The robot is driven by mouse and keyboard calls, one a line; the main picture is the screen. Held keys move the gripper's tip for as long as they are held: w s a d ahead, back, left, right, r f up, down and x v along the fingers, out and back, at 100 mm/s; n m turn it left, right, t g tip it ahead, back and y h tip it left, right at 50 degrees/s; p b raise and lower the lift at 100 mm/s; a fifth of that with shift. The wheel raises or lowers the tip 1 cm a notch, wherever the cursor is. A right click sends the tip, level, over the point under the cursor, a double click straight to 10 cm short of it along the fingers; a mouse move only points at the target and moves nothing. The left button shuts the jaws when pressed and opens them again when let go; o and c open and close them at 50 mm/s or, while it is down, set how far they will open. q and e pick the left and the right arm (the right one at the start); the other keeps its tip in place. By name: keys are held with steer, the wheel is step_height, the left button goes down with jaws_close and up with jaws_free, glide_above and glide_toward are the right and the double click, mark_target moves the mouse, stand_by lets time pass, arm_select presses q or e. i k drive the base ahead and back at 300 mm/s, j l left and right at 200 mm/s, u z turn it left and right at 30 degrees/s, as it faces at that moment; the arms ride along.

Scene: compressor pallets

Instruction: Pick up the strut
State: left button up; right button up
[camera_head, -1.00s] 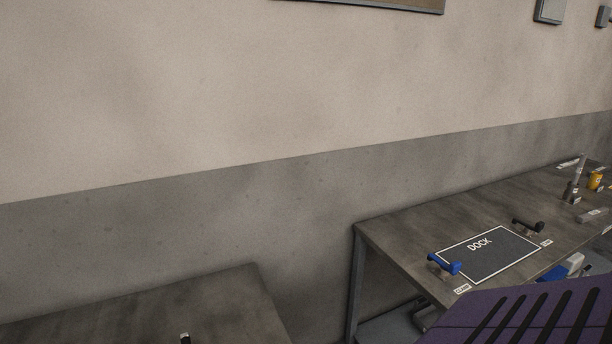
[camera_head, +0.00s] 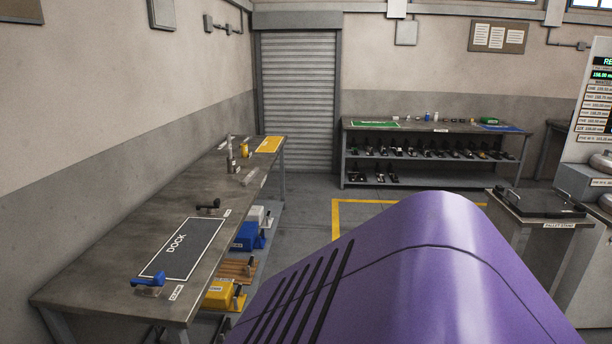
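I cannot pick out a strut for certain. A long bench (camera_head: 120,262) on the left carries a dark mat marked DOCK (camera_head: 190,245), with a blue clamp-like piece (camera_head: 148,280) at its near edge and a black one (camera_head: 208,207) at its far edge. A far bench (camera_head: 452,131) holds several small parts, too small to identify. Neither of my grippers is in view.
Blue (camera_head: 246,238) and yellow (camera_head: 219,296) units sit below the left bench. A yellow floor line (camera_head: 336,218) marks open floor before the far bench. A pallet stand (camera_head: 556,226) stands at right. A roller door (camera_head: 298,105) is at the back.

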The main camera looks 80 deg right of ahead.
mark_target(246, 182)
steer(key=l+z, duration=0.55)
steer(key=z, duration=0.25)
steer(key=i+l+z, duration=0.1)
steer(key=l+z, duration=0.15)
steer(key=z, duration=0.15)
steer(key=i+l+z, duration=0.25)
steer(key=l, duration=0.3)
steer(key=i+l+z, duration=0.25)
steer(key=l, duration=0.25)
steer(key=i+l, duration=0.6)
steer(key=l+u, duration=0.1)
steer(key=u, duration=0.2)
steer(key=i+l+u, duration=0.85)
steer(key=l, duration=0.25)
steer(key=i+l+u, duration=0.1)
steer(key=l, duration=0.25)
steer(key=i+l+u, duration=0.1)
steer(key=l, duration=0.3)
steer(key=i+l, duration=0.15)
steer(key=l, duration=0.2)
steer(key=i+l, duration=0.1)
steer(key=l, duration=0.25)
steer(key=i+l, duration=0.15)
steer(key=l, duration=0.2)
steer(key=i+l, duration=0.15)
steer(key=l, duration=0.2)
steer(key=i+l, duration=0.1)
steer(key=l, duration=0.3)
steer(key=i+l+u, duration=0.1)
steer(key=l, duration=0.25)
